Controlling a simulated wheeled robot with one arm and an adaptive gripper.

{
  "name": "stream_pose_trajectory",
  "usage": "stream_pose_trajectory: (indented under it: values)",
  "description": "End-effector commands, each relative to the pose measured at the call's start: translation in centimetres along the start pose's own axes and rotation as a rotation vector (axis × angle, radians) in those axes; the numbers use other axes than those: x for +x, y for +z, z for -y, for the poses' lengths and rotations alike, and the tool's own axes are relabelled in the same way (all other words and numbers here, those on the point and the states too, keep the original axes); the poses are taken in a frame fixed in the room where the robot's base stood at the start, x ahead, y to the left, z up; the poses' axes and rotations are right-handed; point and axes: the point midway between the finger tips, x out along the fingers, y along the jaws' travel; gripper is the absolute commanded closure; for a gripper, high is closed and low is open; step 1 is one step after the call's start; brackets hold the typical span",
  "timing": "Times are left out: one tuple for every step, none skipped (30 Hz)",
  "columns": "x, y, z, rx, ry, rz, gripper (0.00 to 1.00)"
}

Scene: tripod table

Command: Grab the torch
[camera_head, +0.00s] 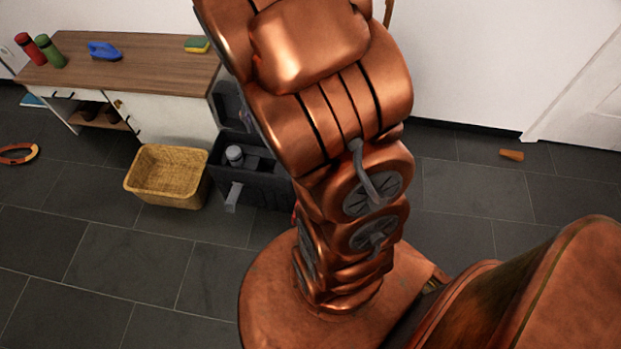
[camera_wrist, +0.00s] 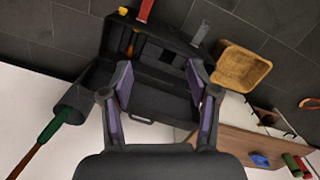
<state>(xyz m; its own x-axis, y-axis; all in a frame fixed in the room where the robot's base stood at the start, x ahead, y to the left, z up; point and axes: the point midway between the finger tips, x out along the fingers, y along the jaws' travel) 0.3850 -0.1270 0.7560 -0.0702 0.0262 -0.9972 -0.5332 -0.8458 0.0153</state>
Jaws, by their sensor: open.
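No object is plainly recognisable as the torch. A grey cylinder (camera_head: 234,155) stands in the open black toolbox (camera_head: 250,185), a possible torch. A grey bar (camera_head: 233,196) sticks out over the toolbox's front edge, and a grey bar also shows at the toolbox in the wrist view (camera_wrist: 201,33). My gripper (camera_wrist: 159,80) is open, with nothing between its two fingers. The toolbox (camera_wrist: 160,62) lies beyond the fingers in the wrist view, apart from them as far as I can tell. My arm hides part of the toolbox in the head view, where my gripper does not show.
A wicker basket (camera_head: 167,176) stands beside the toolbox. A wooden-topped cabinet (camera_head: 140,65) bears a blue iron (camera_head: 104,51), a red bottle (camera_head: 30,48), a green bottle (camera_head: 50,51) and a sponge (camera_head: 197,44). An orange-brown piece (camera_head: 511,155) lies on the floor at right. Floor at front left is clear.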

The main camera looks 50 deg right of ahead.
Motion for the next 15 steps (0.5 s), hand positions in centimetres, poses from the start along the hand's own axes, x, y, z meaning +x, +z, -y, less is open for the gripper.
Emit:
stream_pose_trajectory:
  values:
    - [3.1, -1.5, -0.7, 0.032, 0.003, 0.003, 0.4]
    - [4.2, -2.3, -1.1, 0.049, 0.003, 0.001, 0.4]
    - [5.7, -3.4, -1.6, 0.071, 0.003, -0.002, 0.4]
    - [6.9, -4.2, -2.0, 0.086, 0.005, -0.004, 0.4]
    - [8.0, -5.0, -2.3, 0.102, 0.005, -0.007, 0.4]
    - [9.5, -6.1, -2.9, 0.122, 0.005, -0.015, 0.4]
    - [10.7, -6.9, -3.3, 0.137, 0.005, -0.019, 0.4]
    - [12.0, -7.6, -3.7, 0.153, 0.004, -0.02, 0.4]
    - [13.6, -8.5, -4.3, 0.172, 0.005, -0.022, 0.4]
    - [14.8, -9.1, -4.7, 0.187, 0.005, -0.023, 0.4]
    - [16.2, -9.7, -5.2, 0.202, 0.006, -0.024, 0.4]
    - [17.9, -10.6, -5.8, 0.219, 0.006, -0.028, 0.4]
    - [19.1, -11.3, -6.3, 0.235, 0.005, -0.033, 0.4]
    - [20.4, -11.9, -6.7, 0.247, 0.004, -0.036, 0.4]
    - [22.2, -12.7, -7.3, 0.266, 0.003, -0.037, 0.4]
